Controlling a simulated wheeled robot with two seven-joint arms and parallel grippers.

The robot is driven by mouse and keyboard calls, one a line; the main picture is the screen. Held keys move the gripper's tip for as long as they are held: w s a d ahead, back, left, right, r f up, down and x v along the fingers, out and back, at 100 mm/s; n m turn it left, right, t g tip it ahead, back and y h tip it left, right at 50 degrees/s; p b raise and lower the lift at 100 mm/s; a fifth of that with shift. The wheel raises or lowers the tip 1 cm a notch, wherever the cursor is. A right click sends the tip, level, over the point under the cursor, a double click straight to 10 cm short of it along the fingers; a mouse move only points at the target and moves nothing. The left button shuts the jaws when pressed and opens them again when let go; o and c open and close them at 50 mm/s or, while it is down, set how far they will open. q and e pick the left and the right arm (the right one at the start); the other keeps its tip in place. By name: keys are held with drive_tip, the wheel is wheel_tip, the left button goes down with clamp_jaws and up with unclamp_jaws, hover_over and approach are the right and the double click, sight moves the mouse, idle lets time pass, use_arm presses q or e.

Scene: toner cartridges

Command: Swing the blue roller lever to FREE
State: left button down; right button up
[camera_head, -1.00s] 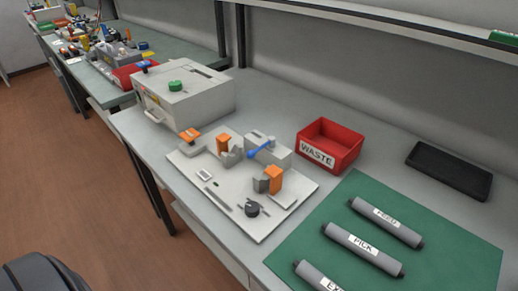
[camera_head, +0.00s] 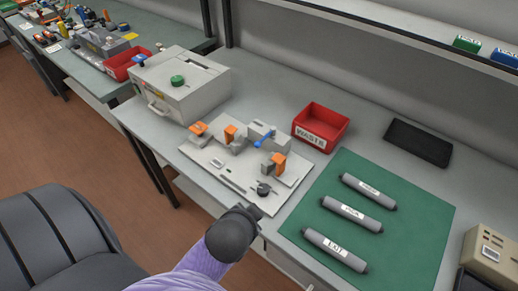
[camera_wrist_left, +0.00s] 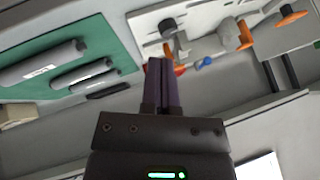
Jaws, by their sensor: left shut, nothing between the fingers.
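The blue roller lever (camera_head: 264,137) sits on a grey block of the light fixture plate (camera_head: 215,172), slanting from lower left to upper right. Its markings are too small to read. It also shows in the left wrist view (camera_wrist_left: 205,63), just right of the fingers and well beyond them. My left gripper (camera_head: 256,211) is at the plate's front corner, apart from the lever. In the left wrist view the gripper's dark fingers (camera_wrist_left: 168,68) are together with nothing between them. My right gripper is not in view.
Orange clamps (camera_head: 278,162) and a dark knob (camera_head: 264,189) stand up from the plate. A red waste bin (camera_head: 318,137) is behind it, a grey machine (camera_head: 180,85) to the left. Rollers (camera_head: 352,214) lie on a green mat (camera_head: 405,235) to the right. A black tray (camera_head: 418,142) lies farther back.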

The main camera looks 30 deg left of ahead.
use_arm(q)
drive_tip(key=w+a+r+m+t+y, duration=0.2)
drive_tip(key=w+r+m+t, duration=0.2)
drive_tip(key=w, duration=0.5)
drive_tip(key=shift+r+m+t, duration=0.2)
drive_tip(key=shift+m+t, duration=0.3)
drive_tip(key=shift+t, duration=0.3)
drive_tip(key=shift+a, duration=0.15)
drive_tip(key=b, duration=0.3)
approach(265, 138)
drive_tip(key=w+d, duration=0.2)
drive_tip(key=shift+w+a+f+b, duration=0.25)
drive_tip(key=shift+a+f, duration=0.2)
drive_tip(key=shift+a, duration=0.1)
drive_tip(key=shift+w+a+f+b, duration=0.25)
drive_tip(key=shift+a+f, duration=0.15)
drive_tip(key=shift+a, duration=0.2)
drive_tip(key=shift+w+a+f, duration=0.15)
drive_tip(key=shift+a+f, duration=0.1)
drive_tip(key=shift+a, duration=0.3)
